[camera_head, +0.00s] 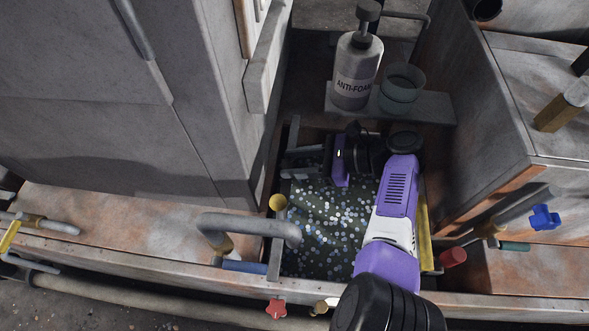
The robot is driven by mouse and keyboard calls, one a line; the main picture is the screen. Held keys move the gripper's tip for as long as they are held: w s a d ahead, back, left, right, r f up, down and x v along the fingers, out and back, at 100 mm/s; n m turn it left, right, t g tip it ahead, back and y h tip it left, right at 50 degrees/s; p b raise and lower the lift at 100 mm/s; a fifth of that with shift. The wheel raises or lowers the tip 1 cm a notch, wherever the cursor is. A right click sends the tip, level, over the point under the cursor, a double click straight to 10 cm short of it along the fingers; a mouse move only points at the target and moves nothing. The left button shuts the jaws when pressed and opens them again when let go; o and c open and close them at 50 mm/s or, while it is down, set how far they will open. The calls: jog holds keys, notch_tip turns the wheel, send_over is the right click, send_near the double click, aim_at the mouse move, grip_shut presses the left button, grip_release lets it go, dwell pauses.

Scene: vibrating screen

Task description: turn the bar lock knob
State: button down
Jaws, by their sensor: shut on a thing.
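My gripper (298,162) is at the end of my purple, white and black arm, pointing left over the trough. Its grey fingers are closed at the left inner side of the trough, beside a thin grey upright bar (294,130). What they hold is small and mostly hidden between them. From its place at the bar it looks like the bar lock knob, but its shape and turn angle cannot be made out.
The trough below holds speckled material (325,225). A yellow knob (278,202) and a thick bent grey handle (250,225) are near. Red (276,308) and blue (545,217) knobs sit outside.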

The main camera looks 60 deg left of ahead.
jog(key=shift+g+b, duration=0.3)
jog(key=shift+b, duration=0.15)
jog(key=shift+n, duration=0.3)
jog(key=c, duration=0.9)
grip_release()
jog(key=shift+o, duration=0.2)
jog(key=shift+r+m+t+p, duration=0.2)
jog(key=shift+m+t+p, duration=0.2)
jog(key=shift+p, duration=0.75)
